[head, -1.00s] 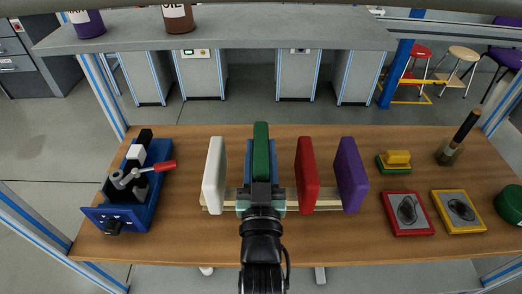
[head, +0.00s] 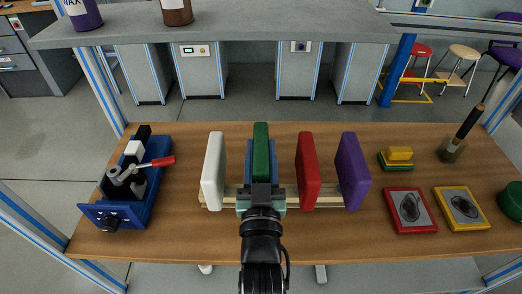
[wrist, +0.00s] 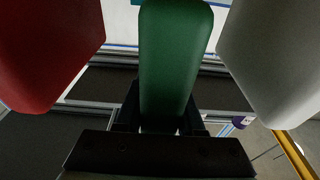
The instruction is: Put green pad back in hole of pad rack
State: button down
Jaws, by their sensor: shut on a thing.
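The green pad (head: 261,150) stands upright, edge-on, between the white pad (head: 214,170) and the red pad (head: 307,170) in the head view. My gripper (head: 261,186) is shut on its lower near part. In the wrist view the green pad (wrist: 172,60) rises from between my dark fingers (wrist: 160,120), with the red pad (wrist: 45,50) at left and the white pad (wrist: 275,60) at right, both apart from it. The pale wooden pad rack (head: 331,203) runs below the pads. My gripper hides its middle, so I cannot tell whether the green pad is in a hole.
A purple pad (head: 352,170) stands right of the red one. A blue vise-like device (head: 128,190) with a red handle is at left. Red-framed (head: 410,210) and yellow-framed (head: 462,207) plates, a yellow-green block (head: 398,157) and a brush (head: 461,135) are at right. A shelf (head: 230,30) spans above.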

jog(key=shift+f+b, duration=1.1)
jog(key=shift+f, duration=0.1)
jog(key=shift+c, duration=2.2)
grip_release()
jog(key=shift+f, duration=0.15)
jog(key=s+f+b, duration=0.2)
jog(key=s, duration=1)
jog(key=shift+s, duration=0.4)
